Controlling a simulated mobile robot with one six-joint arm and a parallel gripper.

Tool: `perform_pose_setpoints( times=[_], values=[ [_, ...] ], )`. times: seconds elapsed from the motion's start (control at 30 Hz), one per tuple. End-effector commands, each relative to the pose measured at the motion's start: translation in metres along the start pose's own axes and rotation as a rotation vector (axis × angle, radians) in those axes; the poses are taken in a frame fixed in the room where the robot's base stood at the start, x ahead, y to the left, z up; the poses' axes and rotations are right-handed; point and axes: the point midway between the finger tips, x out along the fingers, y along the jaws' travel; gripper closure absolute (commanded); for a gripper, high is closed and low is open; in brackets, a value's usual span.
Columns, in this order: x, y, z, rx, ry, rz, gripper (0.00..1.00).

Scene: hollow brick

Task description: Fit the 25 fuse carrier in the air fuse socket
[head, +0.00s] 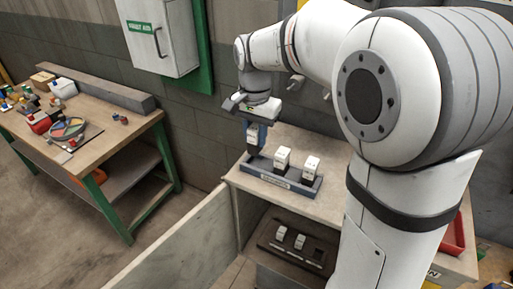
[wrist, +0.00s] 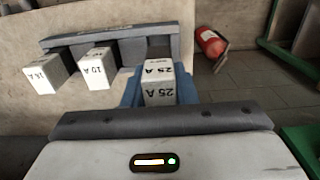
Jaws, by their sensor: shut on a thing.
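My gripper (head: 256,136) is shut on the white 25 A fuse carrier (wrist: 159,88), between blue fingers. In the head view the gripper points down at the left end of the grey fuse base (head: 265,180) on the bench. In the wrist view the carrier is at the end place of the base (wrist: 186,42), beside the 10 A carrier (wrist: 97,68) and a 16 A carrier (wrist: 45,72). Those two stand in the base, also in the head view (head: 283,158). Whether the 25 A carrier is seated or just above its socket, I cannot tell; its lower end is hidden.
A lower shelf holds a dark tray (head: 262,241) with two white carriers. A red fire extinguisher (wrist: 210,42) stands on the floor past the bench end. A cluttered workbench (head: 140,127) is at the left. A white cabinet (head: 162,40) hangs on the wall behind.

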Motion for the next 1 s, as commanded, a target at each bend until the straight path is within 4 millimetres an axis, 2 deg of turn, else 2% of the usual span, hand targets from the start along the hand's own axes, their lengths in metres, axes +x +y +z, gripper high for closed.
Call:
perform_pose_setpoints(
  times=[0.3,0.73,0.77,1.0],
  values=[
    [0.042,0.001,0.0,0.001,-0.001,0.001,1.0],
    [0.05,0.001,-0.001,0.002,0.001,0.0,1.0],
    [0.049,0.001,-0.001,0.002,0.0,0.0,0.73],
    [0.048,0.001,-0.001,0.003,0.0,0.0,0.53]
  ],
)
